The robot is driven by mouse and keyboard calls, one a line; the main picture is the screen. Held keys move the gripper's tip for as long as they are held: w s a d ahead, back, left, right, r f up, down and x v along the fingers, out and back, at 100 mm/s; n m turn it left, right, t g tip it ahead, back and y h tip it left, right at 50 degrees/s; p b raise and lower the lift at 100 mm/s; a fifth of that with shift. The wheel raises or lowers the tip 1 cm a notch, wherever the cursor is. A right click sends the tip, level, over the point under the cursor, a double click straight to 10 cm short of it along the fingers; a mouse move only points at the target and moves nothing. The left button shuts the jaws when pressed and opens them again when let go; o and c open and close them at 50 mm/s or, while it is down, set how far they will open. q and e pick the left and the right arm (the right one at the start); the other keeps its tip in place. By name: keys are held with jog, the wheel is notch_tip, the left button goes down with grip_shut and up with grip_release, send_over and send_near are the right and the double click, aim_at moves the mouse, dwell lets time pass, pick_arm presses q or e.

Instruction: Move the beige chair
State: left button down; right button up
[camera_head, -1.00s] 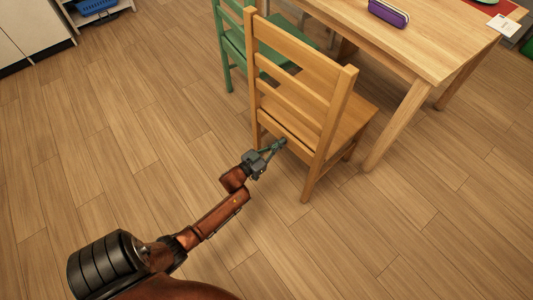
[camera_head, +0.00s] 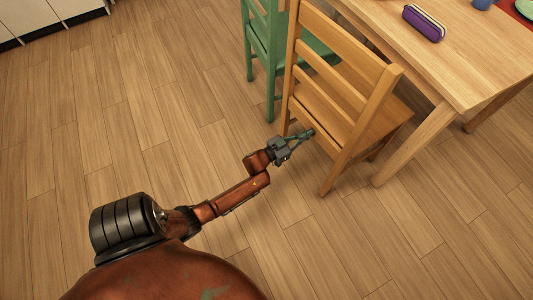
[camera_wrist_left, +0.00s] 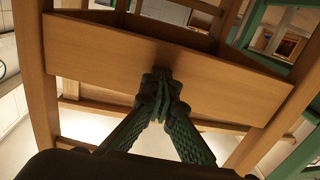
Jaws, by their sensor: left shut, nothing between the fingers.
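The beige chair (camera_head: 345,85) is a wooden chair with a slatted back, standing upright at the near side of the table. Its back faces me. My left gripper (camera_head: 308,134) is at the low rear of the chair, by the seat's back edge. In the left wrist view, the shut fingers (camera_wrist_left: 160,85) point at a wide wooden board of the chair (camera_wrist_left: 110,60), with nothing between them. The tips are at or very near the board; I cannot tell if they touch. My right gripper is not in view.
A wooden table (camera_head: 465,60) stands beyond the chair, with a purple pencil case (camera_head: 424,23) on it. A green chair (camera_head: 263,50) stands close on the left of the beige chair. The floor at left and front is clear. White cabinets (camera_head: 30,15) are at the back left.

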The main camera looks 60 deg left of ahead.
pick_arm(q)
jog(key=s+p, duration=0.4)
jog(key=s, duration=0.5)
jog(key=shift+s+p, duration=0.3)
jog(key=shift+s, duration=0.05)
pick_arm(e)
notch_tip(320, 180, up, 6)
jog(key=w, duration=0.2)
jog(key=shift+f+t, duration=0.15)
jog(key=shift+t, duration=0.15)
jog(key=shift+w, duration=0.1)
